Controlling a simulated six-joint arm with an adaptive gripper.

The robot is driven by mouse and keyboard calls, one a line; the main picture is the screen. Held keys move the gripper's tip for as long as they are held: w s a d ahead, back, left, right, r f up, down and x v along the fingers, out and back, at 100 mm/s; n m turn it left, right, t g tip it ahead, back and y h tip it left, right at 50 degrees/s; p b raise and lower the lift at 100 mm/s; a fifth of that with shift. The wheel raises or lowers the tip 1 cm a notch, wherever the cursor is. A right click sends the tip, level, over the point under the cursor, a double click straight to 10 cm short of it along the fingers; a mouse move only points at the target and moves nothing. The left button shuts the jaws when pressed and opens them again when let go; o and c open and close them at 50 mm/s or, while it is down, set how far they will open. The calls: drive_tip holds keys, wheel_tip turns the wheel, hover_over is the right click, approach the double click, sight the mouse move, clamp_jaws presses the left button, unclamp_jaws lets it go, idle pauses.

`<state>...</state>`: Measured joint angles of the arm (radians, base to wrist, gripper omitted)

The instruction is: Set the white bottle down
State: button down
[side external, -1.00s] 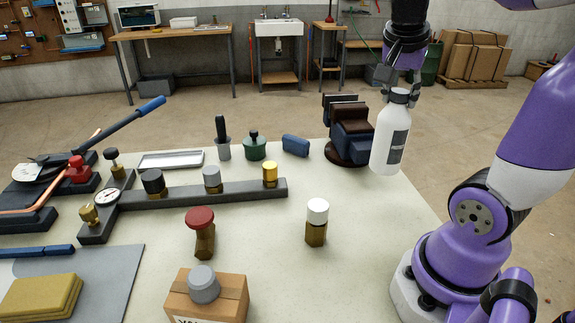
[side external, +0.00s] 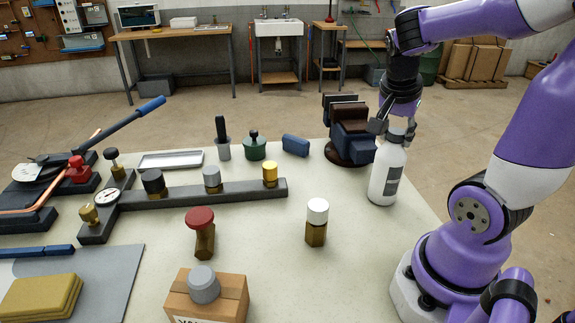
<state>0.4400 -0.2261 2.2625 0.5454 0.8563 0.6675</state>
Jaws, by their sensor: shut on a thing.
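The white bottle (side external: 386,175) has a dark grey label and stands upright at the right side of the pale table (side external: 365,270). Its base is at the tabletop, near the table's right edge; whether it fully touches is hard to tell. My gripper (side external: 396,130) points down from above and is shut on the bottle at its neck and cap. The fingers partly hide the cap.
A dark blue vise (side external: 352,138) stands just left of and behind the bottle. A white-capped brass valve (side external: 316,222) stands to the left and front. The table between that valve and the bottle is clear. A dark manifold bar (side external: 240,191) lies further left.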

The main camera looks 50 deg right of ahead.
drive_tip(key=shift+f, duration=0.1)
drive_tip(key=shift+c, duration=2.4)
unclamp_jaws()
drive_tip(key=v, duration=0.7)
drive_tip(key=w+a+f+n+t+y, duration=0.1)
drive_tip(key=a+n+t+y, duration=0.1)
drive_tip(key=a+n, duration=0.6)
drive_tip(key=w+a+f+n+t+y, duration=0.2)
drive_tip(key=a+n+t, duration=0.1)
drive_tip(key=a+n, duration=0.4)
drive_tip(key=n, duration=0.3)
drive_tip(key=shift+w+a+t, duration=0.15)
drive_tip(key=shift+a+t, duration=0.15)
drive_tip(key=shift+a, duration=0.1)
drive_tip(key=shift+f, duration=0.1)
